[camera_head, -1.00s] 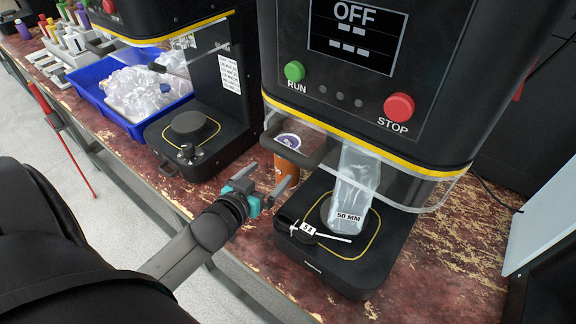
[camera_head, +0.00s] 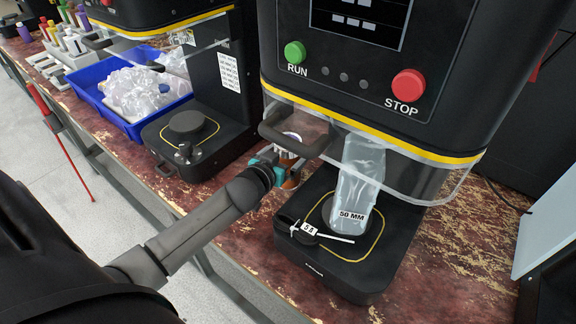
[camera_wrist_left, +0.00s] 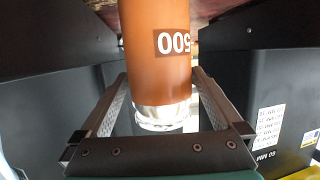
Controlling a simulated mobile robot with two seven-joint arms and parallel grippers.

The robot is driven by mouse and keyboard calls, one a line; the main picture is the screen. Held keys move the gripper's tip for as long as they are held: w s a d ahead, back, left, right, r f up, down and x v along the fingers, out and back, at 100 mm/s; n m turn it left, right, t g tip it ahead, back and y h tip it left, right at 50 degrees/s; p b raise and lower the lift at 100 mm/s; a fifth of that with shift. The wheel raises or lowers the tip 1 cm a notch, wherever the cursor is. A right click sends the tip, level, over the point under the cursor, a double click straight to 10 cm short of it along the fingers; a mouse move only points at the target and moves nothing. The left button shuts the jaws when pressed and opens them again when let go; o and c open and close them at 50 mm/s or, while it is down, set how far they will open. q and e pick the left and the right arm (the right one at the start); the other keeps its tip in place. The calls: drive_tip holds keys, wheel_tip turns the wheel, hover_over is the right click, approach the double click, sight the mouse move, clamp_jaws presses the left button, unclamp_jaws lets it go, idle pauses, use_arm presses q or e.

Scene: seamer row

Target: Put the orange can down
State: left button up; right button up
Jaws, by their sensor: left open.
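The orange can (camera_head: 291,183) stands upright on the worn red bench, between the two black machines and partly behind the near machine's clear guard. My left gripper (camera_head: 288,165) has reached it from the front and hides its middle. In the left wrist view the can (camera_wrist_left: 157,70) lies between the fingers of my left gripper (camera_wrist_left: 160,85), which are open with a gap on each side. Its label reads 500, upside down in that view, and its clear end points toward the palm. My right gripper is not in view.
The near machine (camera_head: 400,45) has a clear guard with a dark handle (camera_head: 297,132) just above my gripper. A clear pouch (camera_head: 358,185) stands on its base. A second machine base (camera_head: 185,148) and a blue bin (camera_head: 88,87) of clear pouches are left. The bench's front edge runs below my arm.

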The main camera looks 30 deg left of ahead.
use_arm(q)
drive_tip(key=shift+w, duration=0.3)
clamp_jaws()
drive_tip(key=shift+r, duration=0.15)
idle(0.7)
